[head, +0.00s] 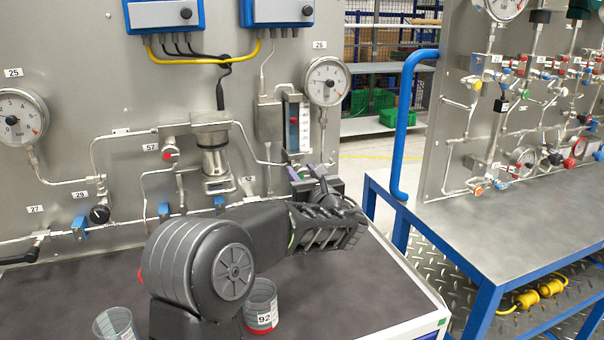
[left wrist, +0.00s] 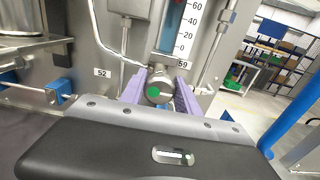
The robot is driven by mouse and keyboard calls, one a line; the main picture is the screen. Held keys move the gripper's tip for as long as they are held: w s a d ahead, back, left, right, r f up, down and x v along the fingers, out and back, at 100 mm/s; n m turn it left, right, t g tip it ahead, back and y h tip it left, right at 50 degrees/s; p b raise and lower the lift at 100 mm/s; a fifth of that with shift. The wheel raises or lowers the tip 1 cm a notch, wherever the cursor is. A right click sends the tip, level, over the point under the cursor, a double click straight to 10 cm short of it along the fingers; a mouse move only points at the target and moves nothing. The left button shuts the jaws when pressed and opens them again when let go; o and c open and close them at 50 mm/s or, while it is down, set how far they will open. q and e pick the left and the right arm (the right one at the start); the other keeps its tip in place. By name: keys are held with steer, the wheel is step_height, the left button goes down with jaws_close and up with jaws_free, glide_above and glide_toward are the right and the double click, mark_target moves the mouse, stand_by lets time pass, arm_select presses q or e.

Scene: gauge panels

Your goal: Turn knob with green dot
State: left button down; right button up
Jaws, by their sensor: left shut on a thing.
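The knob with the green dot (left wrist: 153,91) shows in the left wrist view, a round metal knob just below a scale with a red and blue column, by label 59. My left gripper (head: 302,172) reaches the panel under this scale in the head view, where the gripper hides the knob. In the left wrist view its two purple fingers stand on either side of the knob, shut on it. The green dot faces the camera. My right gripper is in neither view.
A vertical scale (head: 298,126) and a round gauge (head: 327,81) sit just above my gripper. Pipes and a blue valve handle (left wrist: 60,92) lie to the left. Two cups, one labelled 92 (head: 262,306), stand on the dark bench. A blue rail (head: 405,125) rises at the right.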

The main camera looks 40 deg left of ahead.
arm_select(q)
steer(key=shift+f+b, duration=0.15)
steer(key=shift+b, duration=0.25)
steer(key=n+b, duration=0.1)
steer(key=b, duration=0.1)
steer(key=n+b, duration=0.2)
steer(key=b, duration=0.1)
steer(key=n+b, duration=0.1)
steer(key=b, duration=0.1)
steer(key=shift+f+n+b, duration=0.25)
steer(key=shift+n+b, duration=0.05)
steer(key=shift+r+n+b, duration=0.3)
steer(key=shift+n, duration=0.1)
steer(key=c, duration=0.9)
jaws_free()
steer(key=shift+s, duration=0.1)
